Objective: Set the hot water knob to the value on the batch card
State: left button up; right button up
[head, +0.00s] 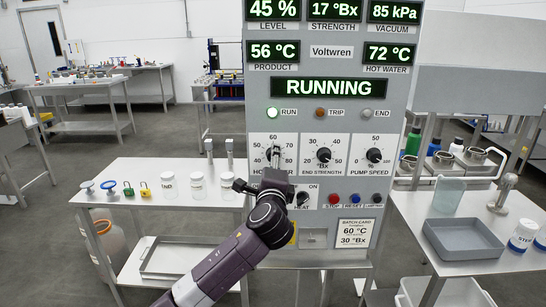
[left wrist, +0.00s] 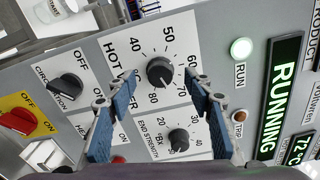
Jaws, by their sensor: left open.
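The hot water knob (head: 276,154) is a black round knob on the control panel, under the HOT WATER dial numbers. It also shows in the left wrist view (left wrist: 160,72), where its pale mark seems to point towards 70. The batch card (head: 356,232) at the lower right of the panel reads 60 °C and 30 °Bx. The hot water display (head: 389,53) reads 72 °C. My left gripper (head: 275,170) is in front of the dial, partly covering it. In the left wrist view its two blue fingers stand open, apart on either side of the knob. My right gripper is out of view.
The end strength knob (head: 323,155) and pump speed knob (head: 374,155) are to the right. Switches and coloured buttons (head: 353,199) sit below. A bench (head: 150,178) with jars stands left; a grey tray (head: 463,240) lies on the right bench.

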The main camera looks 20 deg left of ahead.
pick_arm(q)
jog(key=shift+x, duration=1.15)
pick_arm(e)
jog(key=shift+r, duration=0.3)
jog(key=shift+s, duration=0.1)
pick_arm(q)
jog(key=c, duration=1.1)
jog(key=shift+f, duration=0.1)
jog(key=shift+c, duration=0.2)
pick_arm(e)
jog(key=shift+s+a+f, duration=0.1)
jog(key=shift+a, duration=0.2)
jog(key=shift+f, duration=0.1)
